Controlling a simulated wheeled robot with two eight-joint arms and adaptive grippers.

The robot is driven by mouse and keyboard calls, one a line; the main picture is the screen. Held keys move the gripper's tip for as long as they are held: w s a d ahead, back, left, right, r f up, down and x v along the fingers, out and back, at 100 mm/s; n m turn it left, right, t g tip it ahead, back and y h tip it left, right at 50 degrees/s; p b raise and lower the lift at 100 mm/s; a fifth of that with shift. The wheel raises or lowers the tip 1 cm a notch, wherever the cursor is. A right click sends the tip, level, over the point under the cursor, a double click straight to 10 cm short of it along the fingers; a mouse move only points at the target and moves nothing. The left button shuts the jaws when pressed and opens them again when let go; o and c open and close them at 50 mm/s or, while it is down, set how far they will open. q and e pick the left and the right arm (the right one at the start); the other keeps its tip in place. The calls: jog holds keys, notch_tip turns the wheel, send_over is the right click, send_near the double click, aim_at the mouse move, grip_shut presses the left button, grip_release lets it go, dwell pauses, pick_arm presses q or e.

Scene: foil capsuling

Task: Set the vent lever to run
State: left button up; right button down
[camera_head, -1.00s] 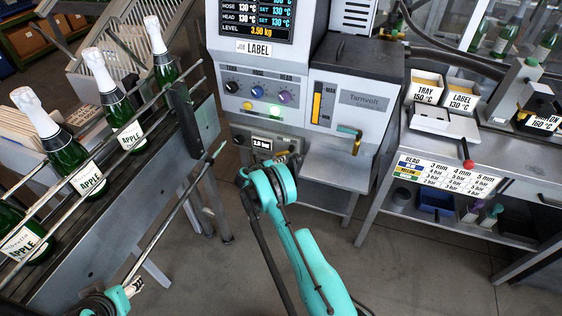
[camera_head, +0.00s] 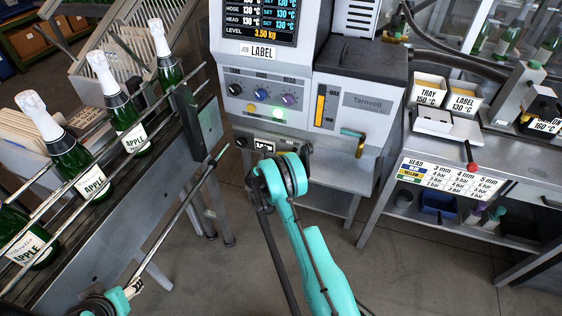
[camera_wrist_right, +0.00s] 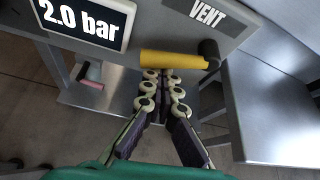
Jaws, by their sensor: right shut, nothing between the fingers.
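The vent lever (camera_wrist_right: 172,60) has a yellow cylindrical handle and a dark pivot (camera_wrist_right: 208,52) at its right end. In the right wrist view the handle lies about level, pointing left from the pivot, under the VENT label (camera_wrist_right: 208,14). My right gripper (camera_wrist_right: 160,76) is shut and empty. Its fingertips are right at the handle's lower edge; I cannot tell whether they touch. In the head view my right arm (camera_head: 318,265) hides the vent lever and the fingertips. My left arm (camera_head: 103,303) shows at the lower left; its finger state is unclear.
A pressure display (camera_wrist_right: 85,22) reads 2.0 bar left of the lever. Another yellow handle (camera_head: 352,134) sits on the Tarnvolt unit (camera_head: 365,98). Bottles (camera_head: 128,122) stand on a railed conveyor at left. A side table with trays (camera_head: 430,90) stands at right.

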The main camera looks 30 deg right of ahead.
pick_arm(q)
jog(key=shift+f, duration=0.15)
pick_arm(e)
jog(key=shift+w+a+r+m+t+y, duration=0.15)
jog(key=shift+r+m+t+y, duration=0.1)
jog(key=shift+r+m, duration=0.15)
jog(key=shift+w+a+r+m+t+y, duration=0.1)
jog(key=shift+r+m+t+y, duration=0.05)
jog(key=shift+r+m+t, duration=0.2)
pick_arm(q)
jog(key=r+p, duration=0.2)
jog(key=s+d+r+p, duration=0.1)
jog(key=shift+r, duration=0.25)
pick_arm(e)
jog(key=s+a, duration=0.6)
jog(key=a, duration=0.1)
jog(key=shift+r, duration=0.35)
